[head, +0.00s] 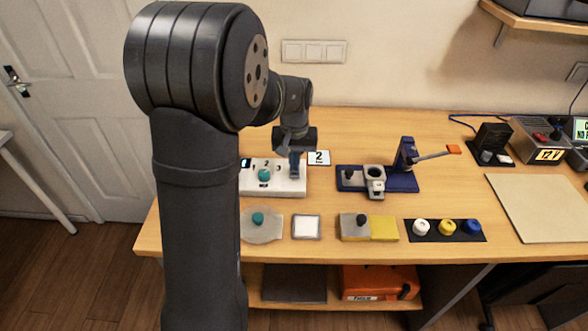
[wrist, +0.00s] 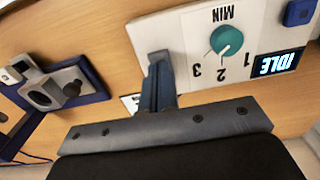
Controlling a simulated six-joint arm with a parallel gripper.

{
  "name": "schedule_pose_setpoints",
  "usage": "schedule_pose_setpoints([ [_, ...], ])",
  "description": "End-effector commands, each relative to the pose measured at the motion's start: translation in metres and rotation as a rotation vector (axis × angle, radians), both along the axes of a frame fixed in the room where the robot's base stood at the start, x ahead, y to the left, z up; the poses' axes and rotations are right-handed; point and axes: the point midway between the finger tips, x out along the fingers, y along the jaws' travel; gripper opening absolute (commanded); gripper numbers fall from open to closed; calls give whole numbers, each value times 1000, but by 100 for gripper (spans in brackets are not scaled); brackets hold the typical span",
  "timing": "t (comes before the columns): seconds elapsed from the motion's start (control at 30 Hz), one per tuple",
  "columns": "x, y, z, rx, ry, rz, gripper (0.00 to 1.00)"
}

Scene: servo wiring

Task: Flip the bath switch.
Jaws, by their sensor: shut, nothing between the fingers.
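A white control box (head: 290,188) stands at the left of the bench. It has a teal dial (head: 264,175) marked 1, 2, 3 and MIN, and a small display (wrist: 277,63) reading IDLE. A blue square part (wrist: 299,12) sits beyond the display in the wrist view. My gripper (head: 294,172) is shut and empty, pointing down at the right end of the box. Its fingertips (wrist: 158,58) show in the wrist view over that end, beside the dial. I cannot tell whether they touch it. No bath switch can be clearly made out; the fingers may hide it.
A blue fixture (head: 408,182) with a lever stands to the right. In front lie a round grey plate (head: 262,233), a white square (head: 306,226), a grey-and-yellow block (head: 384,229) and a black strip of coloured knobs (head: 433,237). A 12V unit (head: 538,140) is at far right.

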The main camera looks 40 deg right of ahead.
Motion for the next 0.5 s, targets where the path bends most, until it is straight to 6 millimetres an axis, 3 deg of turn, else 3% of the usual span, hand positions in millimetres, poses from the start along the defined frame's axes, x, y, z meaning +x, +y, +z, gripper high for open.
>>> schedule_pose_setpoints([
  [0.5,0,0,-7,0,0,0,0],
])
